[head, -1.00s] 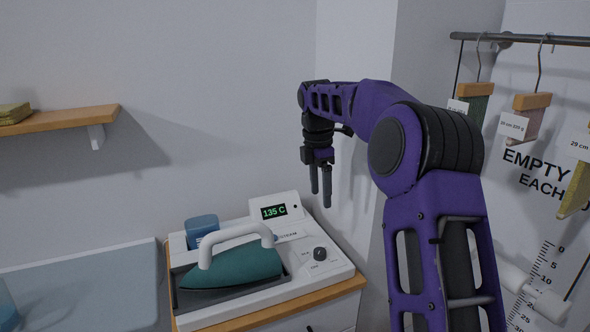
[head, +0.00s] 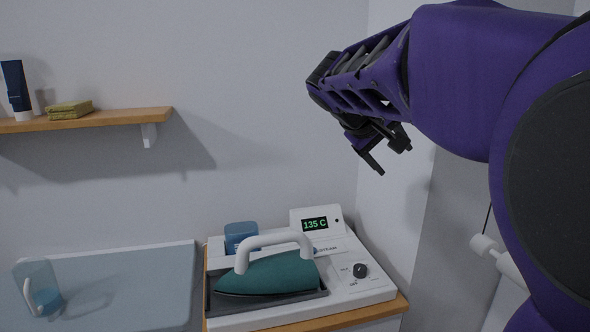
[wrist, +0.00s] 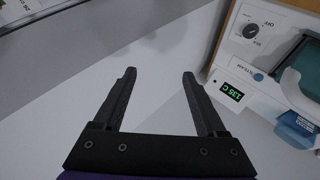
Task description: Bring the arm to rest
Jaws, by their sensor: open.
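My purple arm reaches in from the right of the head view, close to the camera. My gripper (head: 385,168) hangs in the air above and to the right of the iron station. In the wrist view my gripper (wrist: 160,85) is open, with both black fingers apart and nothing between them. The white wall shows behind the fingers. The fingers touch nothing that I can see.
A teal iron (head: 268,274) with a white handle sits in the white station (head: 345,291), whose display reads 135 C. A pale blue board (head: 120,290) lies to its left. A wooden shelf (head: 95,120) holds a dark tube (head: 17,88) and folded cloth (head: 70,109).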

